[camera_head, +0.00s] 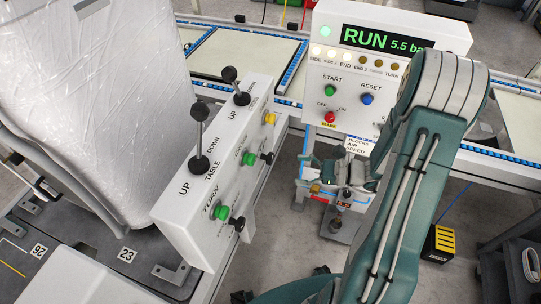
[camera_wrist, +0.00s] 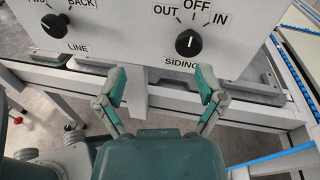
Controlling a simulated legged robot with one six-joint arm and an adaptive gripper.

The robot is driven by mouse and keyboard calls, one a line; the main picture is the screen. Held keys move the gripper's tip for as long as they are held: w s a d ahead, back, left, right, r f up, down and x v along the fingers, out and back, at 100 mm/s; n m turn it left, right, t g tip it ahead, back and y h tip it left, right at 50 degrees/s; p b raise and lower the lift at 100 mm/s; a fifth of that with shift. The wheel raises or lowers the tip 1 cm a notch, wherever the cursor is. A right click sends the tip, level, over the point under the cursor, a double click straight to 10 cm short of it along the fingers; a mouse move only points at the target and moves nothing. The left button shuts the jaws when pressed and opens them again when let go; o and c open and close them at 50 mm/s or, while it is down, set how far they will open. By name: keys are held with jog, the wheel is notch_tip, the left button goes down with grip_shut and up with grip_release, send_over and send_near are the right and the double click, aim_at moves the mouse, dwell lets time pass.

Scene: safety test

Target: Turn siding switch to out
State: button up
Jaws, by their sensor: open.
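The siding switch (camera_wrist: 189,43) is a round black knob on a white panel in the wrist view. OUT is printed at its upper left, OFF above it and IN at its upper right. Its white mark points up, toward OFF. My gripper (camera_wrist: 161,84) is open and empty, its two green-grey fingers spread below the knob and apart from it. In the camera_head view, my gripper (camera_head: 345,175) is in front of and below the white RUN panel (camera_head: 325,80). I cannot make out the siding switch in that view.
A black LINE knob (camera_wrist: 54,26) is left of the siding switch. A grey ledge (camera_wrist: 235,82) runs under the panel. In the camera_head view, a white lever box (camera_head: 165,225) stands left of my arm, and a yellow-black box (camera_head: 438,243) is on the floor at right.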

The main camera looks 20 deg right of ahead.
aim_at(270, 159)
jog(key=w+a+f+m+t, duration=0.1)
jog(key=w+a, duration=0.1)
jog(key=w+a+m+t, duration=0.1)
jog(key=w+a, duration=0.1)
jog(key=w, duration=0.1)
jog(key=w+a+f+m+t, duration=0.1)
jog(key=w+a, duration=0.1)
jog(key=shift+w+a+f, duration=0.1)
jog(key=shift+w+f, duration=0.25)
jog(key=c, duration=1.2)
